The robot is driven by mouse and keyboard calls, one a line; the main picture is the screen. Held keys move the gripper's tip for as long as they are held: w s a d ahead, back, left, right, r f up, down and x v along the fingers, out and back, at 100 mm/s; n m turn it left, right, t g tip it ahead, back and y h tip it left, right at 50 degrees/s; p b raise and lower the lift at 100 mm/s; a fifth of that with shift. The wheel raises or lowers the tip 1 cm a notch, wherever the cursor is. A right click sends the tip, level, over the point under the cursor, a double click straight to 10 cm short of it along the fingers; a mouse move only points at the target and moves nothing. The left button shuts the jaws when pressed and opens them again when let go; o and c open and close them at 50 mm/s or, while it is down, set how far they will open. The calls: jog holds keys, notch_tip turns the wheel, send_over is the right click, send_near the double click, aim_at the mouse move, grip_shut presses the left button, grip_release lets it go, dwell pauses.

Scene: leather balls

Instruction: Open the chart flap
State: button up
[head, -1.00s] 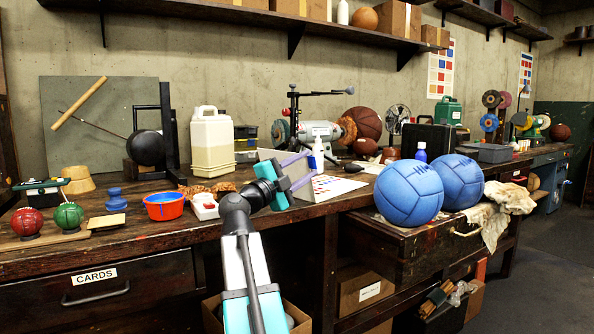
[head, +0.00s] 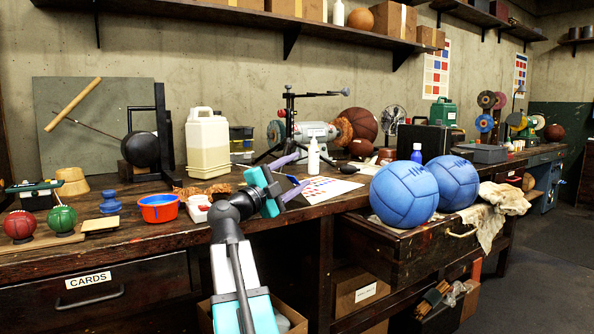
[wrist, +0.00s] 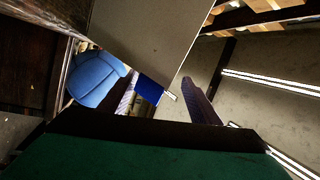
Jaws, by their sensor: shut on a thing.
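The chart (head: 330,188) with its coloured squares lies flat on the bench right of my gripper (head: 303,170). My gripper reaches over the bench from the front, its purple fingers pointing right and back. In the wrist view, a plain grey-beige panel, the chart flap (wrist: 150,38), fills the upper middle, its lower corner between the fingers (wrist: 165,98). My gripper is shut on the flap's edge; the exact contact is hard to see. In the head view the flap is mostly hidden by my gripper.
A white bottle (head: 313,157) stands just behind the chart. Blue balls (head: 404,192) rest on the open drawer (head: 415,240) at right. An orange bowl (head: 158,208) and a small white tray (head: 198,207) are left of my gripper. A tripod (head: 290,125) stands behind.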

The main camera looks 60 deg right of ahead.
jog(key=p+v, duration=0.2)
jog(key=v, duration=1)
jog(key=shift+r, duration=0.1)
dwell(0.4)
